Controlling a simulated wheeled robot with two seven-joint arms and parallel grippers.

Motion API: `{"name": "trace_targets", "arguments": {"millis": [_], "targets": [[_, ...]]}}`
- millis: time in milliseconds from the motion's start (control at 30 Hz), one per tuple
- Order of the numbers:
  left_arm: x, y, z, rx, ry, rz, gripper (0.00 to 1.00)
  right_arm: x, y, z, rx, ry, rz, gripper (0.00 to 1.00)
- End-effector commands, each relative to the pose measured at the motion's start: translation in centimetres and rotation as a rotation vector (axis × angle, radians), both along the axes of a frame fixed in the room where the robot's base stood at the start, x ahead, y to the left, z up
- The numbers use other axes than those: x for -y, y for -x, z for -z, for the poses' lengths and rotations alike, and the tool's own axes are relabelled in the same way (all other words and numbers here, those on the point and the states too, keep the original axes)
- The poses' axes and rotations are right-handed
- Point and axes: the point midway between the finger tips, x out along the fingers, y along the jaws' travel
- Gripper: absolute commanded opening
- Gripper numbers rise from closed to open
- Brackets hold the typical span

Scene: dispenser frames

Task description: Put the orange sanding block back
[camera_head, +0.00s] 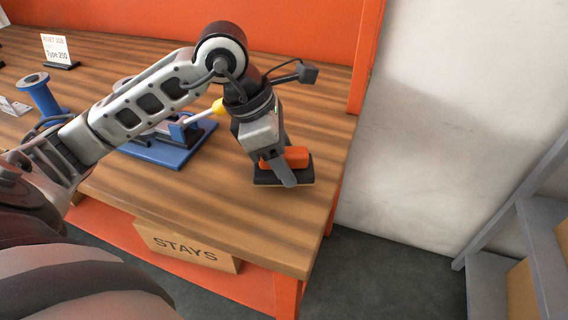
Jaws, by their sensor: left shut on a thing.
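The orange sanding block (297,156) has an orange top and a dark base. It is at the right end of the wooden bench in the head view. My left gripper (280,170) comes down on it from above, with its fingers shut around the orange part. One finger hides part of the block's front. The block's dark base (303,172) is at or just above the bench top; I cannot tell if it touches. My right gripper does not show.
Behind my left arm, a blue fixture (155,152) with a yellow-handled tool (217,107) stands on the wooden bench (190,205). A blue spool (40,95) and a sign card (57,50) are at the left. A "STAYS" box (187,246) sits below. The front right bench top is clear.

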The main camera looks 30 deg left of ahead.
Motion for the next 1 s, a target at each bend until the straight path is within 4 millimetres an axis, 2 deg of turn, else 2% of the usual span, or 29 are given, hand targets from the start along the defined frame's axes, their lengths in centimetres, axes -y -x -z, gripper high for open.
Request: {"name": "trace_targets", "arguments": {"millis": [33, 133, 533, 567, 633, 1000], "targets": [[0.1, 0.2, 0.9, -0.005, 0.001, 0.002, 0.33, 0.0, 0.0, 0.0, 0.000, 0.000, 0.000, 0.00], [0.1, 0.1, 1.8, -0.004, 0.001, 0.002, 0.33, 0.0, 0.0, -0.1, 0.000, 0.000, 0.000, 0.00], [0.1, 0.1, 2.5, 0.001, 0.001, 0.001, 0.33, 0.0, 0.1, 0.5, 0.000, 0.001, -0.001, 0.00], [0.1, 0.1, 2.5, 0.000, 0.001, 0.001, 0.57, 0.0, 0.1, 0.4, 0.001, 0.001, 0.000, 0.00], [0.1, 0.1, 2.3, 0.000, 0.001, 0.001, 0.76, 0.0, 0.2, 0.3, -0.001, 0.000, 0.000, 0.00], [0.1, 0.1, 1.7, 0.000, 0.001, 0.001, 0.76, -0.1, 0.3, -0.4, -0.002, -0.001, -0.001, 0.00]]}}
